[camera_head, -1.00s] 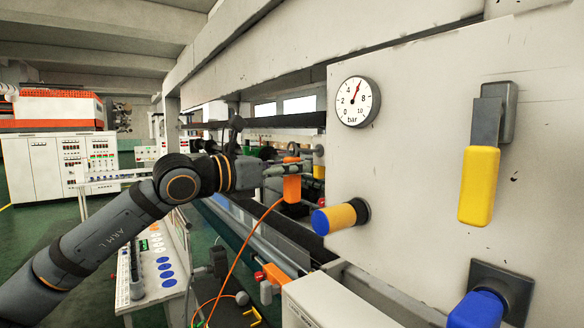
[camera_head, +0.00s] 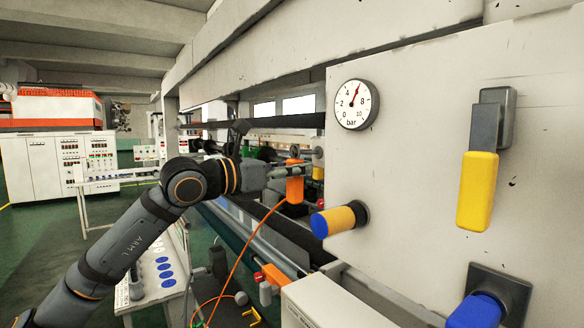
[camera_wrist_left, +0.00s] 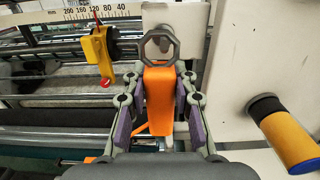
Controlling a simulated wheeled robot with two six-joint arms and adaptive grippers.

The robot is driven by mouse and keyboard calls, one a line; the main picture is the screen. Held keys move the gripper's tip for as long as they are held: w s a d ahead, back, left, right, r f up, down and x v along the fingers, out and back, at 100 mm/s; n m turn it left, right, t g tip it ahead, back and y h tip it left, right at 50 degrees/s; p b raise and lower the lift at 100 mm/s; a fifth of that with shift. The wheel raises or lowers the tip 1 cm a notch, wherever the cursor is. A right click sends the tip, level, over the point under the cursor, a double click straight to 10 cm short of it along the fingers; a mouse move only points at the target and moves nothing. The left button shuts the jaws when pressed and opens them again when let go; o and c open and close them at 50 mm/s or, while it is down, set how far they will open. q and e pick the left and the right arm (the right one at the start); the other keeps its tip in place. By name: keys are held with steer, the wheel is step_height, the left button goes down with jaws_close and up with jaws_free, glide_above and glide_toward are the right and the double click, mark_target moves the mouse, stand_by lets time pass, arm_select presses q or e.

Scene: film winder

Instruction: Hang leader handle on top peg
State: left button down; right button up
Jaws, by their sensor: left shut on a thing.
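The orange leader handle (camera_head: 294,189) hangs upright in my left gripper (camera_head: 286,170), with an orange cord running down from it. In the left wrist view the handle (camera_wrist_left: 159,100) stands between the two fingers of the left gripper (camera_wrist_left: 158,108), with a grey eyelet ring (camera_wrist_left: 145,47) at its upper end. A rounded grey part shows through the ring against the pale frame; it may be the top peg, but I cannot tell whether the ring is around it or only in front of it. My right gripper is not in view.
A blue-and-yellow knob (camera_head: 340,218) juts from the white panel (camera_head: 420,130) close right of the handle; it also shows in the wrist view (camera_wrist_left: 285,135). A yellow pointer piece (camera_wrist_left: 97,52) hangs from a scale at left. Dark rollers lie behind.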

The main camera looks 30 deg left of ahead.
arm_select(q)
steer(key=shift+x, duration=0.95)
steer(key=shift+s+d, duration=0.15)
steer(key=shift+d, duration=0.05)
steer(key=shift+f+b, duration=0.3)
steer(key=shift+f, duration=0.2)
steer(key=shift+f, duration=0.2)
steer(key=c, duration=1)
jaws_free()
steer(key=shift+r, duration=0.1)
